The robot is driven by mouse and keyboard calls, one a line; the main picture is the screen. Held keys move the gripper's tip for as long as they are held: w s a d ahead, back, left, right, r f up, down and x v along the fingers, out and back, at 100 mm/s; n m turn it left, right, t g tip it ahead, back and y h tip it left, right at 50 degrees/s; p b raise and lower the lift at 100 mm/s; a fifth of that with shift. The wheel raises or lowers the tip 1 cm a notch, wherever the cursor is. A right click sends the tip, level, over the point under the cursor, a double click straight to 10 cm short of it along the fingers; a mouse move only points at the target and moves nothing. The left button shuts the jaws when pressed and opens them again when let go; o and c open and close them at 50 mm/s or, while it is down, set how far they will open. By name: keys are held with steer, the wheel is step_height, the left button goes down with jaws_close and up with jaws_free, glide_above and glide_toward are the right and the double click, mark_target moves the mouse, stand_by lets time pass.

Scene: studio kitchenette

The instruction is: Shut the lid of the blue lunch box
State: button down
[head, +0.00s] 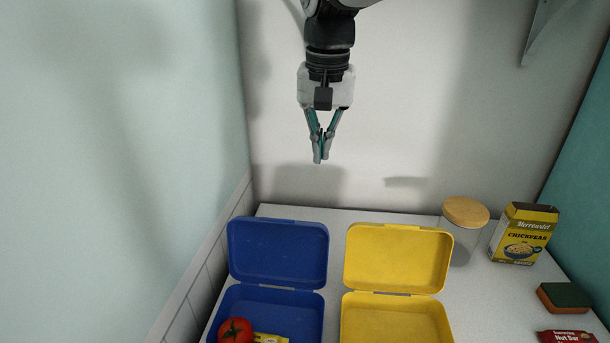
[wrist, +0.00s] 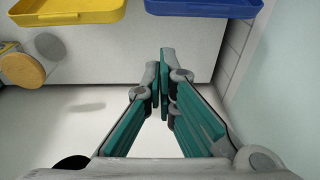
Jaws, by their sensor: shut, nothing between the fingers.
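The blue lunch box (head: 258,300) stands on the counter with its lid (head: 278,252) raised open at the back. A tomato (head: 235,331) and a yellow packet (head: 270,338) lie inside it. In the wrist view, part of the blue lid (wrist: 205,9) shows at the top edge. My gripper (head: 320,160) is shut and empty. It points down, above and behind the lunch boxes, in front of the back wall. Its shut fingers also show in the wrist view (wrist: 163,80).
An open yellow lunch box (head: 397,317) stands just right of the blue one. A wall runs close on the left.

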steer(key=w+a+f, duration=0.4)
steer(key=a+f, duration=0.1)
steer(key=a, duration=0.2)
steer(key=s+f+p, duration=0.2)
steer(key=s+f, duration=0.1)
steer(key=f, duration=0.5)
steer(key=shift+s+f+g, duration=0.2)
steer(key=shift+f+g, duration=0.05)
steer(key=shift+g, duration=0.15)
steer(key=shift+s, duration=0.1)
